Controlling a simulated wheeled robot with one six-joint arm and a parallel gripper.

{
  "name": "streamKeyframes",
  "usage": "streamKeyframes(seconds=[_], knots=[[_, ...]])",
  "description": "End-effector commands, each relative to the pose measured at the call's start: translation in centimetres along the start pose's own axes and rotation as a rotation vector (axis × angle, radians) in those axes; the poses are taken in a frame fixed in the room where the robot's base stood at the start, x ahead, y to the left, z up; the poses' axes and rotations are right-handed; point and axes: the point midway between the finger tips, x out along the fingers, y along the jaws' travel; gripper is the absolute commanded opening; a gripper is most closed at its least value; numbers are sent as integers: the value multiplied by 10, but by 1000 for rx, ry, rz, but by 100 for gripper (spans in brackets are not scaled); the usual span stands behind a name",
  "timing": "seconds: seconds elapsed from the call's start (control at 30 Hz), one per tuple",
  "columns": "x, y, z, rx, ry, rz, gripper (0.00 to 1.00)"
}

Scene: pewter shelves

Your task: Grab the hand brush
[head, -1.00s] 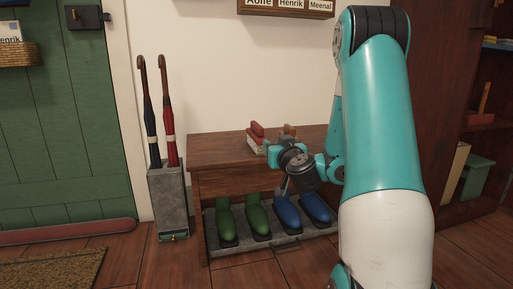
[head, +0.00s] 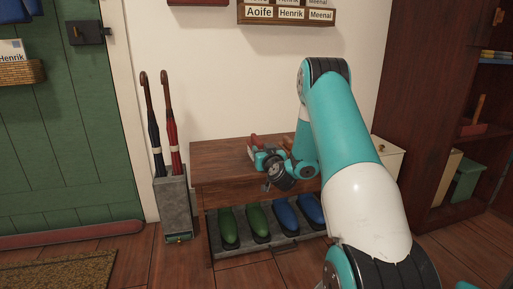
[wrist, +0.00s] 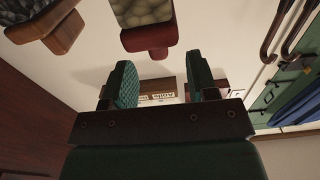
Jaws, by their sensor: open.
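Two brush-like things are on the wooden bench in the head view: a red one (head: 254,141) and a brown one (head: 290,138), both partly hidden by my arm. In the wrist view the red-backed one (wrist: 146,38) with pale bristles is at the top centre. The brown wooden one (wrist: 62,32) is at the top left. I cannot tell which is the hand brush. My gripper (wrist: 161,60) is open, with nothing between its green fingers. In the head view my gripper (head: 264,160) is at the bench top, close to the red one; contact cannot be told.
The wooden bench (head: 215,160) has green shoes (head: 227,226) and blue shoes (head: 286,218) on a grey tray beneath. An umbrella stand (head: 174,208) with two umbrellas is at its left. A dark shelf unit (head: 430,110) is at the right. Name plates hang above.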

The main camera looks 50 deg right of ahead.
Motion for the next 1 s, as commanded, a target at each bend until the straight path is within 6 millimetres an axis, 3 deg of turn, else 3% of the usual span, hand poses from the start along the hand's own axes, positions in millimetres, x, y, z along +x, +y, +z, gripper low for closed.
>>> streamKeyframes(seconds=[0.07,0.3,0.67,0.9,1.0], knots=[[10,0,-7,-1,0,-2,53],[38,1,-3,-1,1,-2,53],[45,2,-1,0,0,0,53],[45,2,-1,0,0,0,0],[45,2,-2,0,1,0,0]])
